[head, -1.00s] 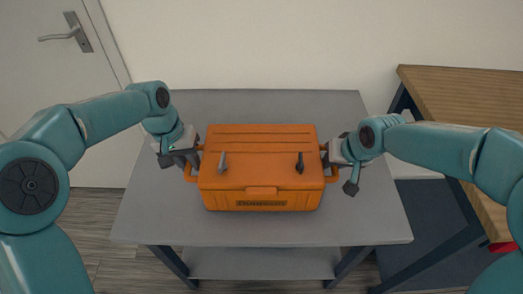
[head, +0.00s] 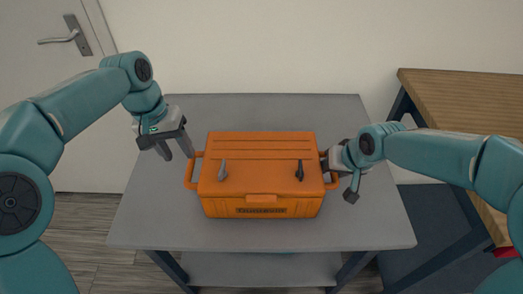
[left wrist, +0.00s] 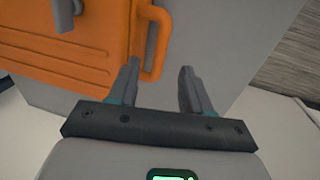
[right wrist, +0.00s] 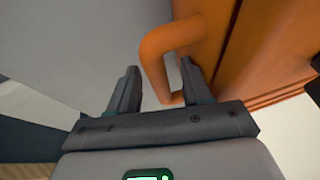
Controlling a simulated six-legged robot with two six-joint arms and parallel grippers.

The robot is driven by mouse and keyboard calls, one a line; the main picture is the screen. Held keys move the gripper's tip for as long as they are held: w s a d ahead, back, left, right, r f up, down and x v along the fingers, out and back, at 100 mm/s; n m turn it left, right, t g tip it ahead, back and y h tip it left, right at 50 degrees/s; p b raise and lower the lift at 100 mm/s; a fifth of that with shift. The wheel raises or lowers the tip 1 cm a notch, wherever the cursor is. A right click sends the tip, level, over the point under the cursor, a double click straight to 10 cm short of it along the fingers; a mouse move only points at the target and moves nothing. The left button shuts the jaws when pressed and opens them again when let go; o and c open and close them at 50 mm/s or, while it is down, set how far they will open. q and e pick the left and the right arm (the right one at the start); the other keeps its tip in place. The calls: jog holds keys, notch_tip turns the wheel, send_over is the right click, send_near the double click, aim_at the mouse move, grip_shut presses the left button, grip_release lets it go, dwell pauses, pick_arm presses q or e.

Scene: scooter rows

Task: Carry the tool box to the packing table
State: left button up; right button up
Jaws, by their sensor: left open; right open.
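The orange tool box (head: 262,178) sits upright on the grey table (head: 150,215), with a loop handle on each side and two dark latches on top. My left gripper (head: 178,153) is open and empty, up and to the left of the left handle (head: 190,172). In the left wrist view that handle (left wrist: 157,45) lies beyond the open fingers (left wrist: 158,88). My right gripper (head: 338,177) is open at the right handle, partly hidden in the head view. In the right wrist view, the handle (right wrist: 158,52) reaches down between its open fingers (right wrist: 160,85).
A wooden-topped table (head: 465,100) stands at the right, with a red item partly visible near its front edge. A white door (head: 45,90) is at the left and a pale wall behind. The grey table is clear around the box.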

jog(key=shift+r, duration=0.15)
pick_arm(q)
jog(key=shift+a+r, duration=0.2)
jog(key=shift+r, duration=0.85)
jog(key=shift+a+r, duration=0.2)
jog(key=shift+r, duration=0.8)
pick_arm(e)
jog(key=v, duration=1.1)
jog(key=shift+r, duration=0.3)
jog(key=shift+s, duration=0.1)
jog(key=shift+d, duration=0.1)
